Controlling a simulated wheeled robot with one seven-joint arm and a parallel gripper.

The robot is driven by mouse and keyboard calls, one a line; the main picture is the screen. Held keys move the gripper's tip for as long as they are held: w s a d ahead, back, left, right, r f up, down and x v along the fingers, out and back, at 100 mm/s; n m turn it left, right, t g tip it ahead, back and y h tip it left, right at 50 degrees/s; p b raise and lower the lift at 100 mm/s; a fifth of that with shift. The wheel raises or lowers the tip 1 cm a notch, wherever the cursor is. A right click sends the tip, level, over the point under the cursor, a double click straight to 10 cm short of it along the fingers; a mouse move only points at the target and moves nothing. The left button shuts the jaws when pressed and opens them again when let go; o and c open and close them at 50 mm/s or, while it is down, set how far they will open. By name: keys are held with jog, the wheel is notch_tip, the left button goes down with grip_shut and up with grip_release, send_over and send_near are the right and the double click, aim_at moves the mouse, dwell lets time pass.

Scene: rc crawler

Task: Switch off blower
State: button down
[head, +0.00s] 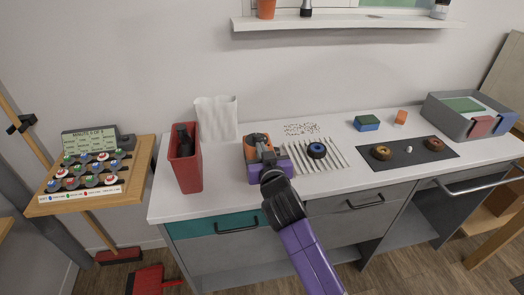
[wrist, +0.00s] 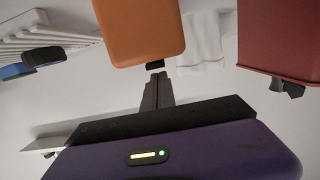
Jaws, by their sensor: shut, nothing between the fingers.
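An orange housing, which I take to be the blower (head: 257,140), stands on the white counter between the red bin and the slatted rack. In the wrist view the orange housing (wrist: 140,28) fills the top centre, with a small black tab at its lower edge. My gripper (head: 261,152) is right in front of it and hides its lower part. In the wrist view my gripper (wrist: 156,78) has its dark fingers together and empty, their tips close to the black tab. I cannot tell whether they touch it, or whether the blower is running.
The red bin (head: 187,172) with a dark thing inside stands left of the blower, a white bag (head: 216,119) behind. Right are the slatted rack (head: 330,165) with a blue-hubbed wheel (head: 316,150), a dark mat (head: 408,162) with wheels, and a grey tray (head: 447,121).

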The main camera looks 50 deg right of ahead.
jog(key=r+p, duration=0.1)
jog(key=r, duration=0.1)
jog(key=r+p, duration=0.1)
jog(key=shift+w+d+r, duration=0.1)
jog(key=shift+w+r, duration=0.1)
jog(key=shift+r, duration=0.15)
jog(key=r+b+v, duration=0.1)
jog(key=b+v, duration=0.1)
jog(key=v, duration=0.7)
jog(key=shift+s, duration=0.25)
jog(key=shift+r, duration=0.1)
